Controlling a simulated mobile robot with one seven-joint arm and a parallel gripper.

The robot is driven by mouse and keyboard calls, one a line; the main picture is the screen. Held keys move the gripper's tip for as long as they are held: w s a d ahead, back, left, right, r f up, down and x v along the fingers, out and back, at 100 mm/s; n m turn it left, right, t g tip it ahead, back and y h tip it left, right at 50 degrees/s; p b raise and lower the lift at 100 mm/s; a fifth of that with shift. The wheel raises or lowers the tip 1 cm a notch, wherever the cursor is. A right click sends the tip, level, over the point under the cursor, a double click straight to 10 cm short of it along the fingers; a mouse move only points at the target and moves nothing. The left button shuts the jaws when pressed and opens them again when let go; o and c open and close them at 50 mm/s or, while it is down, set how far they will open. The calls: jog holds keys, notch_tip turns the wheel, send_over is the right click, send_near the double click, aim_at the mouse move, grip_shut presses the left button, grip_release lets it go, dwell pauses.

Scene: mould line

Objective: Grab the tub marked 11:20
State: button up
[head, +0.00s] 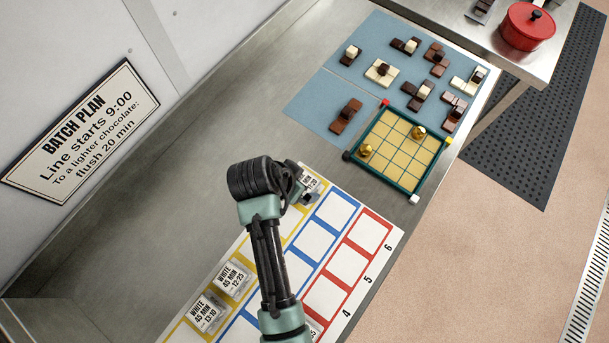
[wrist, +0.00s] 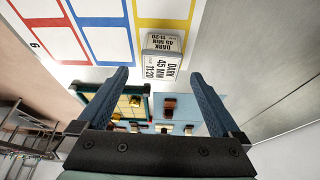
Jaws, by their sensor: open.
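The tub marked 11:20 (head: 313,182) stands on a yellow-outlined square at the far end of the white board in the head view, partly hidden by my gripper (head: 303,194). In the wrist view the tub (wrist: 161,67) is a small white-and-grey block; its labels read DARK, 45 MIN, 11:20 on the top and side. My gripper (wrist: 160,76) is open there, with the tub in line between its two blue fingers, beyond or near the tips. I cannot tell the exact gap. Nothing is held.
Tubs marked WHITE 12:25 (head: 232,279) and WHITE 13:10 (head: 207,313) stand along the yellow row. Another tub (head: 314,329) is mostly hidden behind my arm. A green-framed grid tray (head: 385,190) and a blue mat (head: 326,130) with chocolate pieces lie beyond. Bare steel lies left.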

aim_at(305, 182)
jog(key=shift+p+x, duration=0.75)
jog(key=shift+x, duration=2.65)
jog(key=c, duration=1.4)
jog(key=shift+c, duration=0.2)
jog(key=shift+r, duration=0.1)
notch_tip(305, 182, up, 10)
jog(key=shift+w+f+b, duration=0.1)
jog(key=shift+f+b, duration=0.05)
jog(key=shift+b, duration=0.4)
notch_tip(305, 182, up, 7)
jog(key=p, duration=0.7)
